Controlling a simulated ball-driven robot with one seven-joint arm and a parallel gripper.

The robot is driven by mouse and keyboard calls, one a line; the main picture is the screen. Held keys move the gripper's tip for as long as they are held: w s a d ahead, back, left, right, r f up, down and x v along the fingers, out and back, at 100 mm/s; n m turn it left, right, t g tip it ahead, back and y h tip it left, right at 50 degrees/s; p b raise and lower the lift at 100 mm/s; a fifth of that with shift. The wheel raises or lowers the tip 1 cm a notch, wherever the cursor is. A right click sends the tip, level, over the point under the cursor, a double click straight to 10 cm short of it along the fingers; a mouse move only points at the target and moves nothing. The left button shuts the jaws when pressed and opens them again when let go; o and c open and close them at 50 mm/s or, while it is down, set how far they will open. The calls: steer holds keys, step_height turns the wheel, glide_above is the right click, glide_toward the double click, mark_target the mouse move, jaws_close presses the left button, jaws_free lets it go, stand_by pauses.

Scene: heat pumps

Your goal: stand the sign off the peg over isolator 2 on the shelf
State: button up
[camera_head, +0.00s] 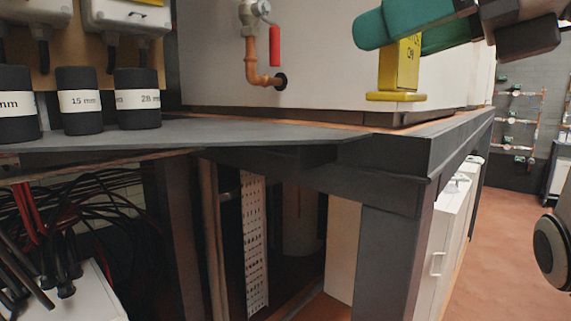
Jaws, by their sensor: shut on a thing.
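The sign (401,62) is a yellow upright plate with dark lettering, partly covered, and a flat yellow foot. It is at the upper right of centre. My gripper (412,28) has green fingers and is shut on the upper part of the sign. The sign hangs about upright; its foot shows in front of the white casing, just above the dark ledge in the picture. I cannot tell whether it touches anything. A dark grey shelf (230,138) runs across the left and middle. White isolator boxes (125,18) show at the top left, cut off. No number or peg is visible.
Several black cylinders (80,115) with white size labels stand on the shelf's left part; its right part is bare. A copper pipe with a red-handled valve (275,45) sticks out of the white casing (330,60). A dark post (385,245) stands below. Floor (515,230) is open at right.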

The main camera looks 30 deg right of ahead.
steer(key=shift+s+d+f+b, duration=0.2)
steer(key=shift+s+d+f, duration=0.1)
steer(key=shift+f, duration=0.25)
steer(key=shift+s+d+f+b, duration=0.2)
steer(key=shift+s+d+f, duration=0.1)
steer(key=shift+f, duration=0.25)
steer(key=w+p, duration=0.1)
steer(key=w, duration=0.1)
steer(key=w+a+p, duration=0.1)
steer(key=w+p, duration=0.1)
steer(key=w, duration=0.1)
steer(key=w+a+p, duration=0.1)
steer(key=w+p, duration=0.1)
steer(key=shift+w+a+r, duration=0.15)
steer(key=shift+w+r, duration=0.15)
steer(key=shift+r, duration=0.05)
steer(key=x, duration=0.4)
steer(key=shift+w+a+r+p, duration=0.15)
steer(key=shift+w+p, duration=0.15)
steer(key=shift+w+a, duration=0.15)
steer(key=shift+w, duration=0.35)
steer(key=x, duration=0.4)
steer(key=shift+w+r, duration=0.15)
steer(key=shift+w, duration=0.1)
steer(key=shift+f, duration=0.3)
steer(key=shift+f+b, duration=0.1)
steer(key=shift+b, duration=0.2)
